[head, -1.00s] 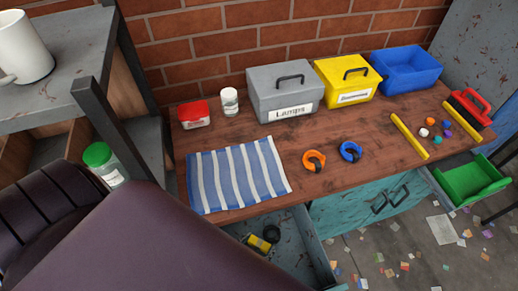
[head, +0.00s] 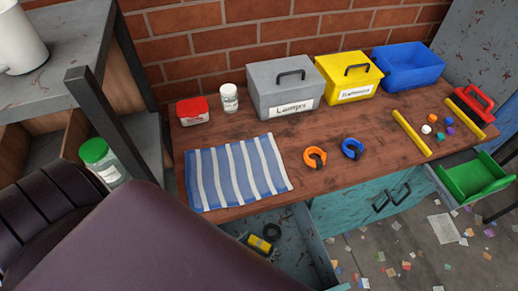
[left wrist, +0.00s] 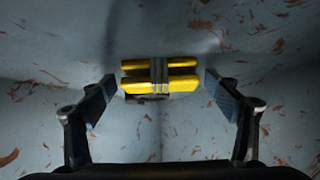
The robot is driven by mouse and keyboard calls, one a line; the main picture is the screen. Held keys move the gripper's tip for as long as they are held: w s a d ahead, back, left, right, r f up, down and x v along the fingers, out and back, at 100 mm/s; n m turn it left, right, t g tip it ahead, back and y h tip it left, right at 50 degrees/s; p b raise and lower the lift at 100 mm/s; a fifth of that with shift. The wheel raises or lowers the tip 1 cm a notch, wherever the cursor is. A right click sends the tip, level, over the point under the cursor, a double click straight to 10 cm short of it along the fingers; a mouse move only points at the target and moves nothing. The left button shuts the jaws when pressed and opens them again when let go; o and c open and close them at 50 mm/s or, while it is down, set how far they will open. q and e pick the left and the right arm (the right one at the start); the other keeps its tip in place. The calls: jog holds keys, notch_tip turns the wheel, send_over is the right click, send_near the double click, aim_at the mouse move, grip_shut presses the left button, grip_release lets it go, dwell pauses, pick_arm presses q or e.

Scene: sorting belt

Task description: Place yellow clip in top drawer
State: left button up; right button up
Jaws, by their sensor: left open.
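A yellow piece with a grey band across its middle, seemingly the yellow clip (left wrist: 183,85), lies on a rust-flecked grey surface in the left wrist view. My left gripper (left wrist: 159,83) is open, with a finger on each side of it and a gap at both sides. In the head view a yellow piece (head: 258,244) lies in the open drawer (head: 296,258) below the table. A dark round shape (head: 272,231) is beside it; I cannot tell what it is. My large dark arm hides much of the drawer. My right gripper is not in view.
On the wooden table are a striped cloth (head: 238,172), an orange ring (head: 314,157), a blue ring (head: 352,148) and a grey box (head: 284,98). A yellow box (head: 347,80) and a blue bin (head: 408,68) stand behind.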

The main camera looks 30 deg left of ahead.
pick_arm(q)
jog(key=shift+r, duration=0.25)
jog(key=p+v, duration=0.2)
jog(key=v, duration=0.5)
jog(key=shift+s+r+p, duration=0.15)
jog(key=shift+s+p, duration=0.05)
jog(key=shift+p, duration=0.2)
